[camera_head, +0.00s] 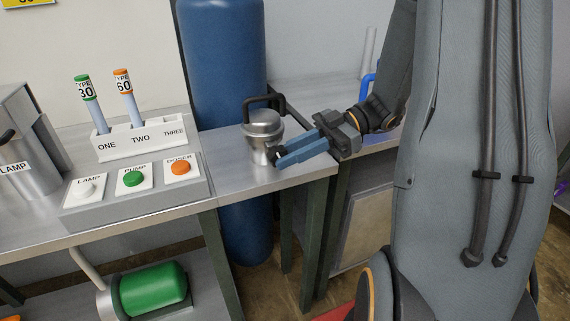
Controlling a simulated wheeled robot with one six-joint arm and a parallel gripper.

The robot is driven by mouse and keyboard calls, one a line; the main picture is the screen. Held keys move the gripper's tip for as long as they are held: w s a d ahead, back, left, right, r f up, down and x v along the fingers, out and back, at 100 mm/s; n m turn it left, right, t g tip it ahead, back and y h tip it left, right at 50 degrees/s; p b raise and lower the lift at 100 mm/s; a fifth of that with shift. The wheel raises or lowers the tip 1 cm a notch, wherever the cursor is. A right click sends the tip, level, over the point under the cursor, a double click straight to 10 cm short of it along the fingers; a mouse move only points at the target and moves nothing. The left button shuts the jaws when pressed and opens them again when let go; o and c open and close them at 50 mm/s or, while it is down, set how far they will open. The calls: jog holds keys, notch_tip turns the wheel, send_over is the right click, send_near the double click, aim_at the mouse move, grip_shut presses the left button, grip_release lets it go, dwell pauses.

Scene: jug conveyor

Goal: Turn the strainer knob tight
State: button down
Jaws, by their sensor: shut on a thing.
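The strainer (262,128) is a silvery metal pot with a domed lid and a dark handle on top. It stands upright on the metal bench, left of my arm. My gripper (277,157) reaches in from the right with its blue fingers at the strainer's lower front. It is shut on a small dark knob there, which the fingertips mostly hide. I cannot tell how far the knob is turned.
A control panel (203,198) with white, green and orange buttons sits on the left bench. Behind it a white rack (140,146) holds two labelled tubes. A tall blue cylinder (222,60) stands behind the strainer. A green motor (152,288) lies below. The bench edge is close in front.

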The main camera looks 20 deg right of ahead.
jog(key=shift+a+f+y+b, duration=0.1)
jog(key=shift+f+y+b, duration=0.2)
jog(key=shift+y+b, duration=0.75)
jog(key=shift+a+f+y+b, duration=0.1)
jog(key=shift+f+y+b, duration=0.15)
jog(key=shift+y+b, duration=0.8)
jog(key=c, duration=1.9)
grip_release()
jog(key=shift+o, duration=0.2)
jog(key=shift+r, duration=0.1)
jog(key=shift+d, duration=0.15)
jog(key=d, duration=0.5)
jog(key=d+f, duration=0.1)
jog(key=d, duration=0.1)
jog(key=shift+d+f+b, duration=0.1)
jog(key=shift+d+b, duration=0.15)
jog(key=shift+b, duration=0.15)
